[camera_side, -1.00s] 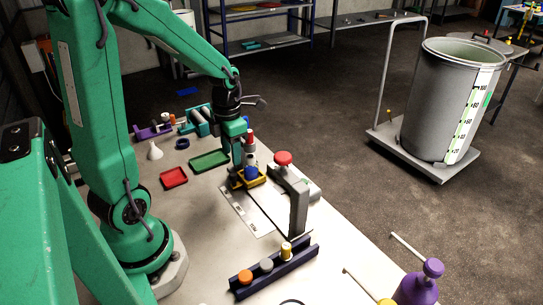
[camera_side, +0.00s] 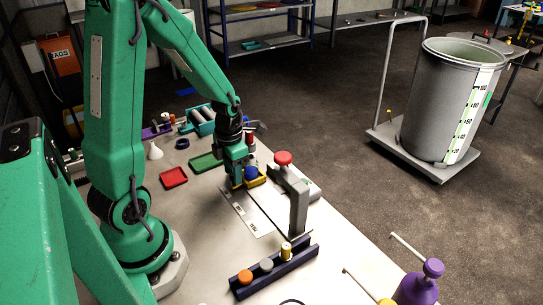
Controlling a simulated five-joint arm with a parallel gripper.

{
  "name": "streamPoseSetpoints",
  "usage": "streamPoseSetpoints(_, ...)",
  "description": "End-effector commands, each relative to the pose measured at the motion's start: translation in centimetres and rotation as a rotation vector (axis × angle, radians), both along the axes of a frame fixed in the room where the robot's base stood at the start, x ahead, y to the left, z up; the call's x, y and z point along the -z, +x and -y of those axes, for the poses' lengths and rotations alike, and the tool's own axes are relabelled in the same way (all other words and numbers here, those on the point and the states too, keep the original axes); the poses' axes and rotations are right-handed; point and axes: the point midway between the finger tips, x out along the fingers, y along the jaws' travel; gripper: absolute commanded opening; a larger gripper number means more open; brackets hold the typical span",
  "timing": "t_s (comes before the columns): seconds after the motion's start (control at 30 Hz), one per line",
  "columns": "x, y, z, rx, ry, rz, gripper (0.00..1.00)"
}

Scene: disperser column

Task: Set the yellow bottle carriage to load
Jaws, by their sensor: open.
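The yellow bottle carriage (camera_side: 257,178) sits at the far end of a pale labelled strip (camera_side: 246,213) on the bench. A blue-topped bottle (camera_side: 251,173) stands in it. My gripper (camera_side: 236,178) is open, pointing down at the carriage's left side, and hides part of it. Whether the fingers touch the carriage cannot be told. The strip carries small dark labels too small to read.
A red tray (camera_side: 173,177) and a green tray (camera_side: 205,162) lie left of the gripper. A white funnel (camera_side: 154,151) and a blue ring (camera_side: 182,144) stand farther back. The bench's right edge is close.

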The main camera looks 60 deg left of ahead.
Motion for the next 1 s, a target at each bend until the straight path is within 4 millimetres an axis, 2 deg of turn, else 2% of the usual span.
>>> streamPoseSetpoints(0.07, 0.0, 0.0, 0.0, 0.0, 0.0, 0.0, 0.41)
streamPoseSetpoints(0.27, 0.0, 0.0, 0.0, 0.0, 0.0, 0.0, 0.01)
streamPoseSetpoints(0.3, 0.0, 0.0, 0.0, 0.0, 0.0, 0.0, 0.0)
streamPoseSetpoints(0.63, 0.0, 0.1, 0.8, 0.002, 0.0, 0.0, 0.0)
streamPoseSetpoints(1.0, 0.0, 0.1, 5.4, 0.006, 0.0, 0.0, 0.0)
